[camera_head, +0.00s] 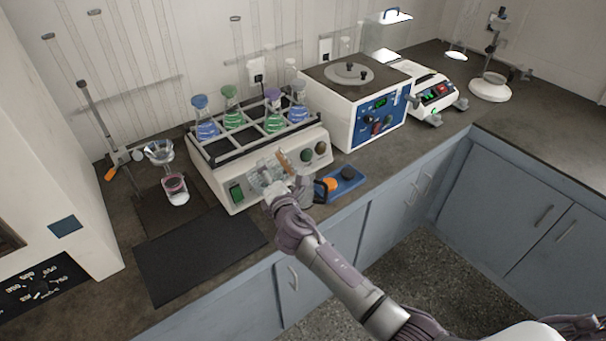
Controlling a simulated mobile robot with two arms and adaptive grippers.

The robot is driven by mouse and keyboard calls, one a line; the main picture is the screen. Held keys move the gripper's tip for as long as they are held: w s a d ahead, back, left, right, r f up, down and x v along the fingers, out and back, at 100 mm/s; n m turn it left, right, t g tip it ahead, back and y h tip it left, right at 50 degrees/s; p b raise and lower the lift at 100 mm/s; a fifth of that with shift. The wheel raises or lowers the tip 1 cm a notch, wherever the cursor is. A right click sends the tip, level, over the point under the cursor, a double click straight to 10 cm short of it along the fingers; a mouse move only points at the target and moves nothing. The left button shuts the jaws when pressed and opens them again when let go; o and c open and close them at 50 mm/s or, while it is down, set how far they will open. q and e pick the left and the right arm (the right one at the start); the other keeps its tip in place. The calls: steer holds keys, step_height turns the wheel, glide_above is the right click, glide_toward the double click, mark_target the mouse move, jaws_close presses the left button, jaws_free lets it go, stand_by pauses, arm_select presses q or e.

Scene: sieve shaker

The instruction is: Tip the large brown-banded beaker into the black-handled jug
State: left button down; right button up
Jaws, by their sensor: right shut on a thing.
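The brown-banded beaker (270,175) is clear glass and shows in front of the shaker's front panel; a brown patch (284,161) shows at its right. It looks tilted, though its outline is hard to make out against the panel. My right gripper (276,190) is shut on it and hides part of it. The black-handled jug (308,191) stands on the bench just right of the gripper, with its dark handle on its right side. The gripper partly overlaps the jug in view; I cannot tell whether anything is inside it. My left gripper is not in view.
The white shaker (226,184) with several coloured flasks stands right behind. A blue tray (350,184) with orange and black items lies right of the jug. A dark mat (200,256) is bare at front left. A stand with a funnel (159,152) is at left.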

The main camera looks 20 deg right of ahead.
steer(key=shift+d+r+m+y+p, duration=0.15)
steer(key=shift+r+m+y+p, duration=0.25)
steer(key=shift+r+m, duration=0.4)
stand_by(1.8)
steer(key=shift+w+d+r+m+p, duration=0.1)
steer(key=shift+d+r+m+p, duration=0.25)
steer(key=shift+d+m+p, duration=0.4)
stand_by(1.3)
steer(key=shift+d+f+m, duration=0.15)
steer(key=shift+f+m, duration=0.15)
steer(key=shift+m, duration=0.55)
stand_by(0.9)
steer(key=shift+r, duration=0.1)
